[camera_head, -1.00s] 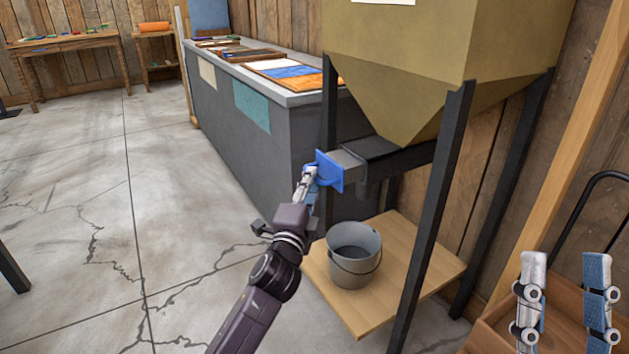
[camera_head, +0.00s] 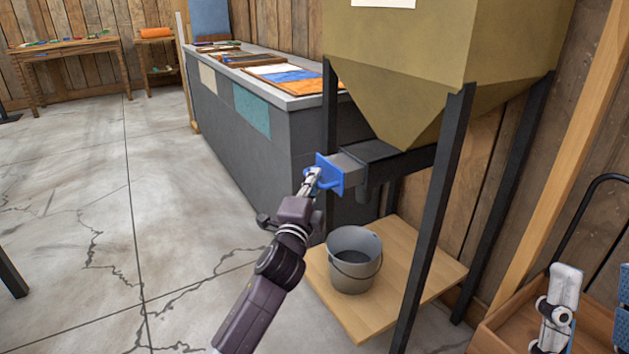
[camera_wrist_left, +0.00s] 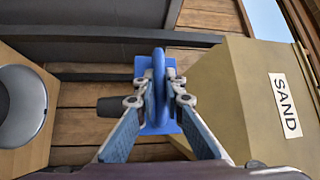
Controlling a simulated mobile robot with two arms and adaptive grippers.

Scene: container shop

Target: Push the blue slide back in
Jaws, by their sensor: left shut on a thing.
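The blue slide (camera_head: 327,172) is a blue plate with a handle at the end of a grey bar, sticking out below the olive sand hopper (camera_head: 400,70). My left gripper (camera_head: 312,182) is at the slide's handle. In the left wrist view its two fingers (camera_wrist_left: 160,97) are shut on the blue handle (camera_wrist_left: 159,80), one on each side. Part of the grey bar shows between the plate and the dark channel under the hopper. My right gripper (camera_head: 558,310) shows at the bottom right, near the wooden crate; only part shows, so its opening is unclear.
A grey bucket (camera_head: 354,262) stands on a wooden shelf (camera_head: 425,268) below the slide. Dark hopper legs (camera_head: 436,210) stand to the right. A grey counter (camera_head: 235,125) stands behind. A wooden crate (camera_head: 487,340) is at the lower right.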

